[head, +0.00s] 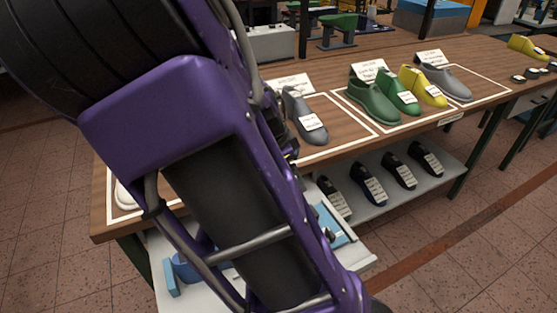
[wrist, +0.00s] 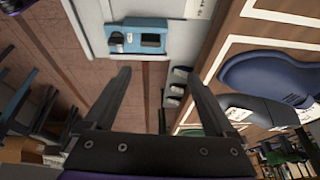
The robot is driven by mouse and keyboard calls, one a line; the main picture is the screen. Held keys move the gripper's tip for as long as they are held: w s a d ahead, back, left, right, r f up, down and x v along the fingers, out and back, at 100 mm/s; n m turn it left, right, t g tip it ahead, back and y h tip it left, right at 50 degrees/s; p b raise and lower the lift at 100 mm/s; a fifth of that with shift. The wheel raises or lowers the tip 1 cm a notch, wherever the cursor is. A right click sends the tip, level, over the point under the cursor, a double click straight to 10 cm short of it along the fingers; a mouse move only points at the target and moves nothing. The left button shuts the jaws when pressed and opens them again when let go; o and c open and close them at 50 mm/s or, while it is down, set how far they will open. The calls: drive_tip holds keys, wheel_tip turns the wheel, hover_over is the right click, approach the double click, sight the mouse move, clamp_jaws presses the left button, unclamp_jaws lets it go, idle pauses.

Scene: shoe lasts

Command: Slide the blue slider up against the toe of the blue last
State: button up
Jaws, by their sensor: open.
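My gripper (wrist: 158,72) is open in the wrist view, with nothing between its fingers. Beyond it, a light-blue fixture (wrist: 137,29) with a dark recess and a small knob lies on a pale surface. A dark-blue last (wrist: 270,80) lies on the wooden top at the right of the wrist view, apart from the fingers. In the head view, my purple arm hides the gripper and much of the left bench. A blue block (head: 170,278) shows below it on a white shelf, and a light-blue plate (head: 338,226) shows to its right. I cannot tell which blue part is the slider.
The wooden bench (head: 330,148) has white-outlined areas. A grey last (head: 302,115), green lasts (head: 373,100) and a yellow last (head: 423,87) stand there with labels. Several dark shoes (head: 369,184) stand on the lower shelf (head: 440,189). The tiled floor (head: 450,260) at the right front is clear.

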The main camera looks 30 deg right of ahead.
drive_tip(key=shift+g, duration=0.3)
drive_tip(key=b+x, duration=0.2)
drive_tip(key=x, duration=0.4)
drive_tip(key=b+x, duration=0.3)
drive_tip(key=x, duration=0.3)
drive_tip(key=s+b+x, duration=0.1)
drive_tip(key=b+x, duration=0.1)
drive_tip(key=x, duration=0.4)
drive_tip(key=shift+s, duration=0.1)
drive_tip(key=shift+a, duration=0.1)
drive_tip(key=shift+c, duration=0.2)
clamp_jaws()
